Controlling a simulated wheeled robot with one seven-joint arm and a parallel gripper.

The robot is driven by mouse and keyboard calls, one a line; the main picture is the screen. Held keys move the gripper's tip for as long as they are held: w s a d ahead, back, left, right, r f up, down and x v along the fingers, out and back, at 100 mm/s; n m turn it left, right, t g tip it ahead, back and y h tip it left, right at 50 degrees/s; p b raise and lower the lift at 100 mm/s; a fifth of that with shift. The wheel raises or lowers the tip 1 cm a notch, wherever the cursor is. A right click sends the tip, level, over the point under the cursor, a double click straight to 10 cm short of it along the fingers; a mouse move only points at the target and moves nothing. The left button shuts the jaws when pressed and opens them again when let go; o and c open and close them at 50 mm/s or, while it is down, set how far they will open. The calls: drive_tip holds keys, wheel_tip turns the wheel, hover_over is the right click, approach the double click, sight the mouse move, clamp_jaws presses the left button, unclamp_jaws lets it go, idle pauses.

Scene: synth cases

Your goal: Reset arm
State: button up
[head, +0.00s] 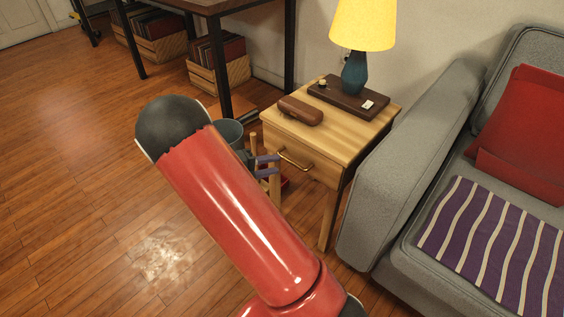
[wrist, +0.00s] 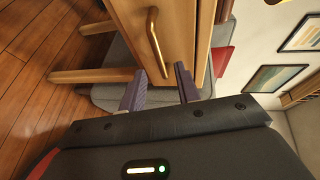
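My gripper (wrist: 160,72) shows two purple-grey fingers spread apart with nothing between them. In the head view my gripper (head: 272,166) is mostly hidden behind my red arm, with its fingers near the front of the wooden side table (head: 340,140). The brass drawer handle (head: 295,160) is just above and right of the fingers there. In the wrist view the handle (wrist: 154,38) lies ahead of the fingertips, and I see no contact with it. The drawer front looks closed.
A brown case (head: 300,110), a dark flat box (head: 348,98) and a yellow-shaded lamp (head: 360,30) stand on the side table. A grey sofa (head: 400,190) is close on the right. A desk with crates (head: 220,75) stands behind. Floor on the left is clear.

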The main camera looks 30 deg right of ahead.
drive_tip(key=shift+w+a+r, duration=0.1)
drive_tip(key=shift+a+r, duration=0.1)
drive_tip(key=shift+a, duration=0.85)
